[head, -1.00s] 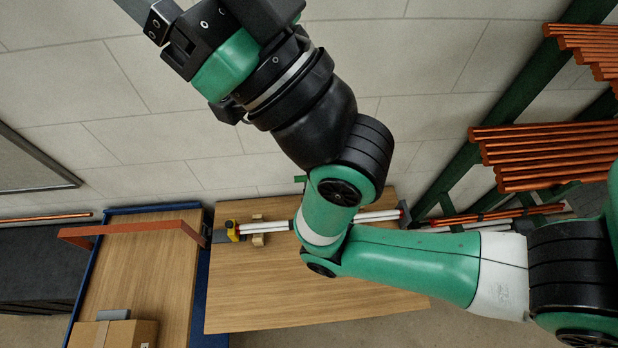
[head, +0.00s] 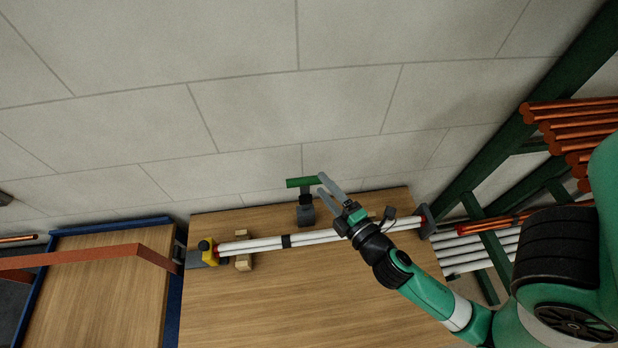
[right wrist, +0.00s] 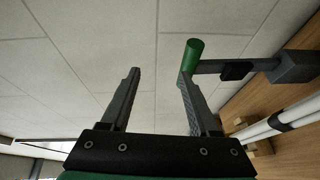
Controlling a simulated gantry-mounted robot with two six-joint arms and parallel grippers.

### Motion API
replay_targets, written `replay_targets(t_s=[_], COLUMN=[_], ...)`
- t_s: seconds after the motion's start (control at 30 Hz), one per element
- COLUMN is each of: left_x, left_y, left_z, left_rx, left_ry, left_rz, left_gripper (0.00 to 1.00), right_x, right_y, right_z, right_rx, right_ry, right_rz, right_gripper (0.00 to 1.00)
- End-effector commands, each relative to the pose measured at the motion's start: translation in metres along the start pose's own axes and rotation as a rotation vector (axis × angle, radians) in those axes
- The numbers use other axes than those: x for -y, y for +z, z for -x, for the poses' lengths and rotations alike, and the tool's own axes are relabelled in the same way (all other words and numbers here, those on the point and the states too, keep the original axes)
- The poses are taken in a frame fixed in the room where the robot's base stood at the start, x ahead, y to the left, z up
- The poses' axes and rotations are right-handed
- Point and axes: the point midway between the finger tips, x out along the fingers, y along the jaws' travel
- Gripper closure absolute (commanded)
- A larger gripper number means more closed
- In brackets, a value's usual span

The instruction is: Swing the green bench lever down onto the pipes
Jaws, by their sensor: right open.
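The green lever handle (head: 300,183) sits on a dark grey clamp base (head: 306,212) at the wall-side edge of the bench (head: 290,300). It stands raised, clear of the white pipes (head: 330,237) lying across the bench. My right gripper (head: 323,185) is open and empty, its fingertips close to the right end of the handle. In the right wrist view the handle (right wrist: 194,55) shows by the tip of the right-hand finger, not between the fingers (right wrist: 159,76); whether they touch is unclear. My left gripper is not in view.
A grey end stop (head: 427,222) is at the right. Copper pipes (head: 575,125) lie on a green rack. An orange bar (head: 80,257) crosses the left table.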

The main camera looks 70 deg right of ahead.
Motion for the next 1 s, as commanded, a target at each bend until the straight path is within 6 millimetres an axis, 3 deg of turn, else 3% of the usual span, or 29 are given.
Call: replay_targets(t_s=[0.03, 0.1, 0.37, 0.8, 1.0], left_x=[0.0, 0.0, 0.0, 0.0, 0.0], left_y=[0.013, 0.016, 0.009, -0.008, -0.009], left_z=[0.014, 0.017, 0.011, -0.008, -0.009], left_rx=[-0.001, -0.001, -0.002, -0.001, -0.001], left_ry=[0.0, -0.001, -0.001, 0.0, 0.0], left_rz=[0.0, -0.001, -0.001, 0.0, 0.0], left_gripper=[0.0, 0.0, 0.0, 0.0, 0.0], right_x=[0.034, 0.047, 0.04, 0.045, 0.048], right_y=[0.013, 0.021, 0.021, 0.025, 0.025], right_z=[0.01, 0.016, 0.008, -0.08, -0.1], right_rx=[0.02, 0.034, 0.04, 0.039, 0.038], right_ry=[-0.044, -0.068, -0.063, -0.061, -0.063], right_rz=[0.016, 0.024, 0.019, 0.017, 0.017], right_gripper=[0.38, 0.38, 0.38, 0.38, 0.38])
